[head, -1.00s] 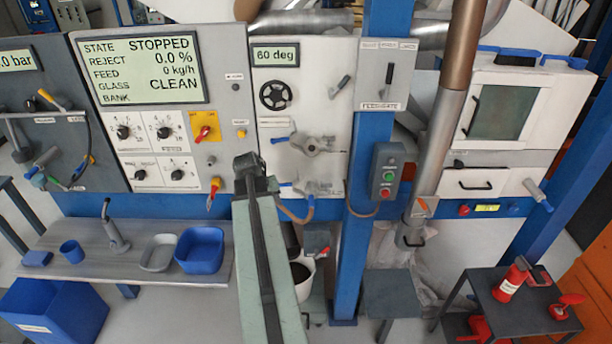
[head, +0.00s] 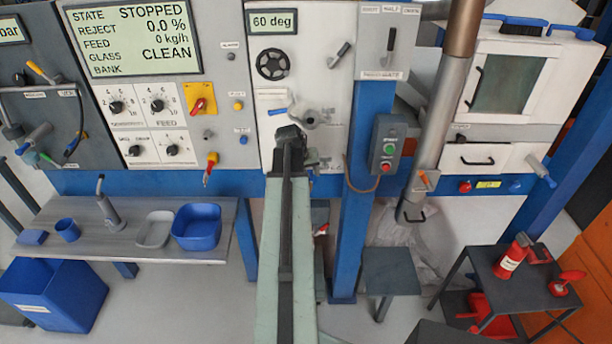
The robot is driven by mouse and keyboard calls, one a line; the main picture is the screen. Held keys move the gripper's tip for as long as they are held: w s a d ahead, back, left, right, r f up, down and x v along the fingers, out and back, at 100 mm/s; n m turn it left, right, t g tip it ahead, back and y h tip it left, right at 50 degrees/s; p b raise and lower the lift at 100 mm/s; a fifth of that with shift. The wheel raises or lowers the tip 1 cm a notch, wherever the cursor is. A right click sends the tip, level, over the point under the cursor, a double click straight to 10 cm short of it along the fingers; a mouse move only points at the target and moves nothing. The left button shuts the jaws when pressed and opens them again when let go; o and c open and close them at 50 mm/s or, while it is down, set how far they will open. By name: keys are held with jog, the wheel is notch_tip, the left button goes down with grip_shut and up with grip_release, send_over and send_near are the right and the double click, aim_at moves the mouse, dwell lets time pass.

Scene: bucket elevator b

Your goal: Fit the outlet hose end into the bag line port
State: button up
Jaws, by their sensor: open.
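My arm reaches up the middle of the head view, and my gripper (head: 290,138) is at its far end in front of the white panel (head: 262,95). It is open, and nothing shows held in it. It sits just below a grey valve fitting with a blue handle (head: 278,111). A second metal fitting (head: 314,161) shows partly, just right of the gripper. My arm hides the area below, where the outlet hose end may be; I cannot make it out. I cannot tell which fitting is the bag line port.
A blue post (head: 352,230) and a button box (head: 387,145) stand right of my arm. A shelf (head: 100,235) with a blue tub (head: 197,228) is at the left. A small grey table (head: 391,272) and a table with a red extinguisher (head: 513,257) stand at the right.

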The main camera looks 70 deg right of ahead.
jog(key=shift+d+f, duration=0.15)
jog(key=shift+f, duration=0.05)
grip_shut()
jog(key=shift+s+a, duration=0.35)
jog(key=shift+a, duration=0.35)
dwell(0.4)
jog(key=shift+s+a, duration=0.3)
jog(key=shift+a, duration=0.45)
jog(key=shift+s+a, duration=0.3)
jog(key=shift+a, duration=0.45)
jog(key=shift+s+a, duration=0.25)
jog(key=shift+a, duration=0.35)
jog(key=shift+s+a, duration=0.2)
jog(key=shift+a, duration=0.45)
jog(key=shift+s+a, duration=0.25)
jog(key=shift+a, duration=0.35)
